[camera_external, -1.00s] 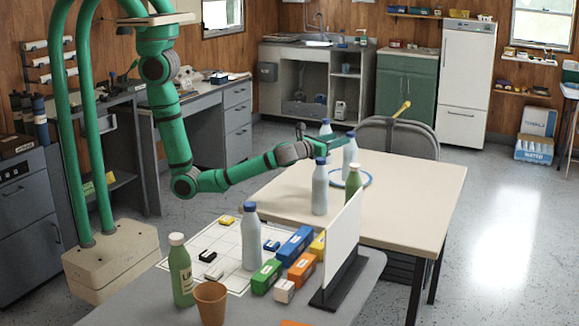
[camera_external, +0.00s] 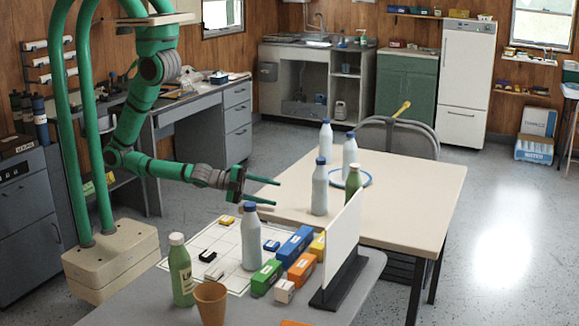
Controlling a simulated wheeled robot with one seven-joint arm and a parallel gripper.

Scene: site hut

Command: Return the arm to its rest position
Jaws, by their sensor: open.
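My gripper (camera_external: 277,192) is open and empty, with its two green fingers pointing right. It appears above the near left edge of the beige table (camera_external: 430,193), left of the bottles there. My green arm is bent, with its elbow low at the left and the forearm stretched to the right. Nothing is between the fingers.
On the beige table stand white bottles with blue caps (camera_external: 320,190) and a green bottle (camera_external: 353,182), near a blue ring (camera_external: 367,178). The grey table (camera_external: 150,310) holds a green bottle (camera_external: 180,272), a white bottle (camera_external: 250,240), a brown cup (camera_external: 211,303), coloured blocks and an upright white panel (camera_external: 340,245).

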